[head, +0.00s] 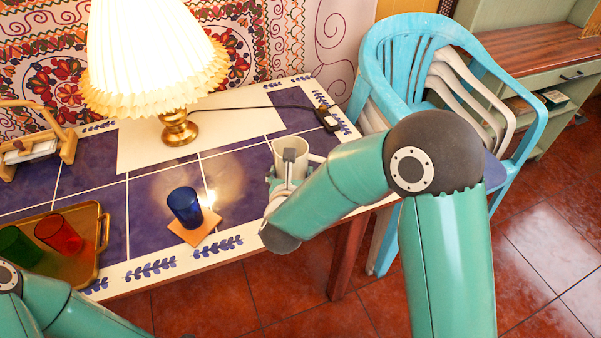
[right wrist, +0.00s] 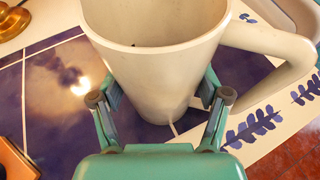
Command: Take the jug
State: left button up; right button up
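The cream jug (head: 292,158) stands upright near the right front part of the tiled table. In the right wrist view the jug (right wrist: 160,75) fills the upper middle, with its rim toward me and its handle to the right. My right gripper (head: 277,172) is at the jug; in the right wrist view my right gripper (right wrist: 160,92) has one finger on each side of the jug's lower body. The fingers are close to the wall, but I cannot tell whether they press on it. My left arm enters at the lower left; its gripper is out of view.
A blue cup (head: 185,207) stands on an orange coaster (head: 204,235). A tray (head: 88,268) holds red and green cups at the left. A lit lamp (head: 176,130) stands behind. Blue and white chairs (head: 392,55) stand right of the table (head: 145,268).

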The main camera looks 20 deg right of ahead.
jog(key=c, duration=1)
jog(key=shift+r, duration=0.1)
jog(key=shift+c, duration=0.4)
jog(key=shift+w+r, duration=0.1)
jog(key=shift+r, duration=0.05)
